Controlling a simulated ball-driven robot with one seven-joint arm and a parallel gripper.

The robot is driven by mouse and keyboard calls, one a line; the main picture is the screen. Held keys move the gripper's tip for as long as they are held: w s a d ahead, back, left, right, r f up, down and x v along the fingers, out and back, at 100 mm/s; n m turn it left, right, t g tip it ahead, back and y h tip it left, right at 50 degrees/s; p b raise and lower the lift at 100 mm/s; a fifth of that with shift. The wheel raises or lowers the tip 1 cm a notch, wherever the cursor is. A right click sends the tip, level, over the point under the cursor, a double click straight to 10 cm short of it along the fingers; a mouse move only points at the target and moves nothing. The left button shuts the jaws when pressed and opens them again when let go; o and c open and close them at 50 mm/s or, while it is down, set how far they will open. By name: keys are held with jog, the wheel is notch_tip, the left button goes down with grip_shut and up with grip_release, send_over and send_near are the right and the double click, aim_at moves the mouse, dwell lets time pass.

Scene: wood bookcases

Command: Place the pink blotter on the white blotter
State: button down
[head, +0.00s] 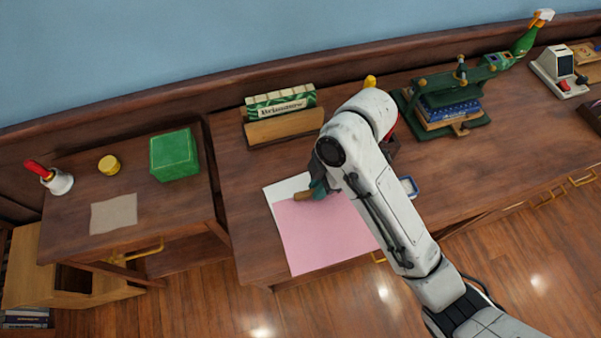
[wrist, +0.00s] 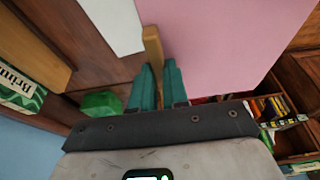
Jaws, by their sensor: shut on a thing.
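The pink blotter (head: 325,235) is a large flat pink sheet over the desk; it fills much of the wrist view (wrist: 225,40). A wooden strip (wrist: 153,48) shows at its edge, between the teal fingers of my gripper (wrist: 157,68). My gripper (head: 318,188) is shut on this strip at the pink blotter's far edge. The white blotter (head: 285,188) lies under the pink one, with only a strip and corner at the upper left showing; it also shows in the wrist view (wrist: 115,22). I cannot tell whether the two sheets touch. My arm hides the pink blotter's right side.
A wooden holder with a green-labelled box (head: 283,108) stands behind the blotters. A green press (head: 450,95) stands to the right. On the left side table are a green box (head: 174,155), a yellow tin (head: 109,165), a bell (head: 55,180) and a grey sheet (head: 114,214).

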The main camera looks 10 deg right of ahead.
jog(key=shift+w+a+f+b, duration=0.3)
jog(key=shift+w+f+b, duration=1.1)
jog(key=shift+w+f, duration=0.8)
jog(key=shift+w+a+f+b, duration=0.25)
jog(key=shift+w+f+b, duration=1.1)
jog(key=shift+w+f, duration=0.85)
jog(key=shift+w+a+f+b, duration=0.3)
jog(key=shift+w+f+b, duration=1.1)
jog(key=shift+w+f, duration=0.8)
jog(key=shift+w+r, duration=0.15)
jog(key=shift+w, duration=0.05)
jog(key=c, duration=1.1)
grip_release()
